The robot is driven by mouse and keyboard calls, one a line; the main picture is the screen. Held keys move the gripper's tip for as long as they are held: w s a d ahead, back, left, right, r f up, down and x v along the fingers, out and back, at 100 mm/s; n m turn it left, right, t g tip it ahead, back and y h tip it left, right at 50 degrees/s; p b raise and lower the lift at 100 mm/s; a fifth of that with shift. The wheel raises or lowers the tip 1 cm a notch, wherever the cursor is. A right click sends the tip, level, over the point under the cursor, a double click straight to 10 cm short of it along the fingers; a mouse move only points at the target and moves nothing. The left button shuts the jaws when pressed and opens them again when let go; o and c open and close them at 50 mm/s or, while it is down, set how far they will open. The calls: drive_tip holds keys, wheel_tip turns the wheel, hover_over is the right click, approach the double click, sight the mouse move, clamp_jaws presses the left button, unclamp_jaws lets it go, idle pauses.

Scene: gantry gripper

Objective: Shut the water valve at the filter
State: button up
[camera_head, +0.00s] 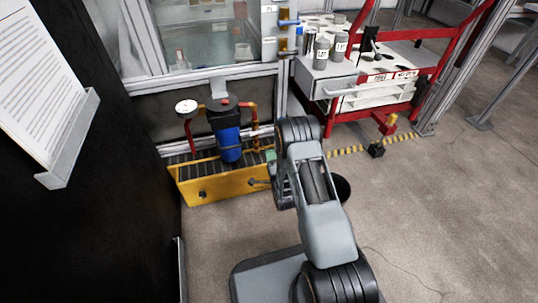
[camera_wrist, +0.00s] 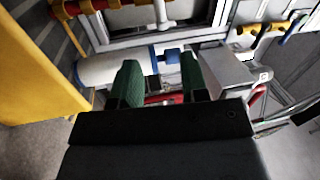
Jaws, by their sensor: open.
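The filter (camera_head: 228,143) has a blue housing with a dark top and stands upright in the head view. A red and yellow pipe (camera_head: 254,118) runs down at its right, and a round white gauge (camera_head: 186,106) is at its left. I cannot clearly make out the valve handle. My gripper (camera_head: 264,168) is low, to the right of the filter, partly hidden by my arm. In the wrist view its green-padded fingers (camera_wrist: 160,82) are apart, with no object clearly held. A pale cylinder with blue edges (camera_wrist: 115,66) lies behind and left of them, probably the filter.
A yellow tray (camera_head: 232,186) with a dark grate is under the filter. Blue-levered fittings (camera_head: 288,22) are on the frame above. A red-framed cart (camera_head: 338,122) with grey containers stands at right. A dark panel (camera_head: 95,190) is at left.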

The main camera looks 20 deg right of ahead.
drive_tip(key=shift+s+a, duration=0.15)
drive_tip(key=shift+s, duration=0.1)
drive_tip(key=shift+a, duration=0.1)
